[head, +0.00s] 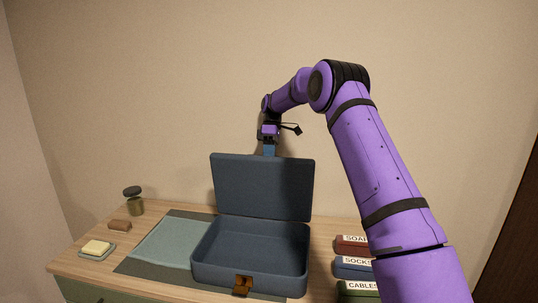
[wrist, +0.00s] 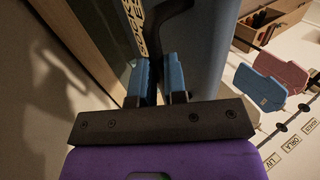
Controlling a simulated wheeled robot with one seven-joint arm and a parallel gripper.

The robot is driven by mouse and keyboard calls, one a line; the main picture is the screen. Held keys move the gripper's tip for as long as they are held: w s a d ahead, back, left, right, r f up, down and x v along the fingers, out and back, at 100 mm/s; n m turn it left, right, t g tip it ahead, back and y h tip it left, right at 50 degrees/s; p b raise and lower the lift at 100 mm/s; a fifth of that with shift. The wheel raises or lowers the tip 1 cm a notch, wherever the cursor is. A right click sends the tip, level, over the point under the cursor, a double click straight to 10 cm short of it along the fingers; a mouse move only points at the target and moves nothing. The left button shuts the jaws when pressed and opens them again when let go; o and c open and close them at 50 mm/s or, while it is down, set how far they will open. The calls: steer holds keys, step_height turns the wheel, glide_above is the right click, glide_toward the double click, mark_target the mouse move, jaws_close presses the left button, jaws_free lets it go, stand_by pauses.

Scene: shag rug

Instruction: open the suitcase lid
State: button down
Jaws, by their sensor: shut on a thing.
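The dark blue suitcase stands on the wooden dresser top. Its base (head: 250,278) is open and looks empty, with a brown latch (head: 243,286) at the front. Its lid (head: 264,187) is raised about upright at the back. My gripper (head: 269,150) is at the middle of the lid's top edge, pointing down. In the wrist view my blue fingers (wrist: 160,80) are close together, with a dark curved piece running down between them. The blue lid face (wrist: 205,45) is right beside them. The exact grip point is partly hidden by the fingers.
A jar (head: 134,203), a brown block (head: 119,225) and a yellow sponge on a dish (head: 97,248) stand at the left. Labelled boxes (head: 354,266) stand close at the right. The wall is close behind.

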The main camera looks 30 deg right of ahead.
steer(key=c, duration=1.2)
jaws_free()
steer(key=shift+f, duration=0.45)
steer(key=shift+o, duration=0.2)
steer(key=s+a+r, duration=0.1)
steer(key=s+r, duration=0.1)
steer(key=s, duration=0.6)
steer(key=s+a+r, duration=0.2)
steer(key=s+r, duration=0.1)
steer(key=s, duration=0.4)
steer(key=shift+s+r, duration=0.15)
steer(key=shift+s, duration=0.2)
